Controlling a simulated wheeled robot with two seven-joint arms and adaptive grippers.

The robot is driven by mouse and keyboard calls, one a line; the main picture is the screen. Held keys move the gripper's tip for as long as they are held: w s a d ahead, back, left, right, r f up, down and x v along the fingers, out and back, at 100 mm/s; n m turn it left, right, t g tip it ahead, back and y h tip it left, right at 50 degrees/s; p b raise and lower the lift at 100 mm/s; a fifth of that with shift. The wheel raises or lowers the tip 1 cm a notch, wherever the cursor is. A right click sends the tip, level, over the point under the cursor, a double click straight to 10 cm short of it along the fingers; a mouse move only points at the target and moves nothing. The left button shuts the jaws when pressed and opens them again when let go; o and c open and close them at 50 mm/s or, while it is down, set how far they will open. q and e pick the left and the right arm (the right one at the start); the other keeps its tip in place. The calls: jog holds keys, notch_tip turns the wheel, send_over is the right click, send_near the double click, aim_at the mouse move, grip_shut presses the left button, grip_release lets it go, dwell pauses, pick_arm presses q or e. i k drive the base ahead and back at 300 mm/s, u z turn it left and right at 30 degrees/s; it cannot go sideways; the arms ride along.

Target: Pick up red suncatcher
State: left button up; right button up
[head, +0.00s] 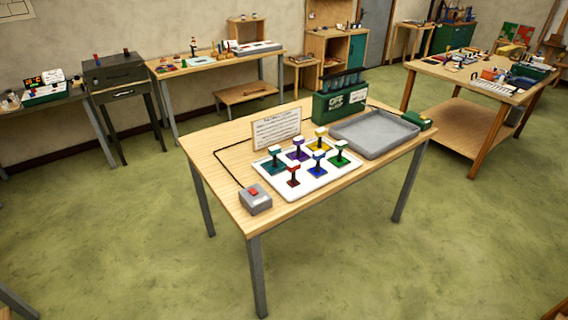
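The red suncatcher (293,181) is a small red piece with a dark post and a pale-topped knob. It is at the front left of a white tray (292,195) on the near wooden table. Teal (273,167), purple (298,154), yellow (319,145), blue (317,171) and green (340,160) pieces of like shape share the tray. They stand close around the red one. Neither of my grippers shows in the head view.
A grey box with a red button (256,199) is at the table's left front, with a black cable. Behind are a text card (277,129), a green box marked OFF (340,105) and an empty grey tray (374,135). Floor (360,270) in front is clear.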

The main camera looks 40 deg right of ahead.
aim_at(292, 167)
jog(key=z, duration=0.45)
jog(key=i, duration=0.85)
jog(key=z, duration=0.8)
